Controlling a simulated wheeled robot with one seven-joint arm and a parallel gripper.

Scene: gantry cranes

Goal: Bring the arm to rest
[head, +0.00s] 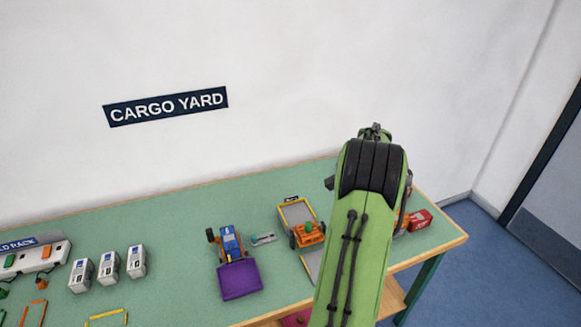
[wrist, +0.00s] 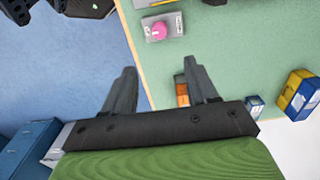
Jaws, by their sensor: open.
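My arm (head: 360,230) is raised over the right part of the green table (head: 180,210) in the head view, and its green link hides what lies behind it. In the wrist view my gripper (wrist: 158,82) is open, its two dark fingers wide apart with nothing held. One finger shows over the blue floor and the other over the table, with the table's edge between them. An orange thing (wrist: 182,95) shows beside the right finger, partly hidden by it; I cannot tell whether they touch. In the head view the gripper is hidden behind the arm.
White boxes (head: 136,262) stand left. The wrist view shows a pink knob (wrist: 159,30) and a yellow-and-blue box (wrist: 299,95).

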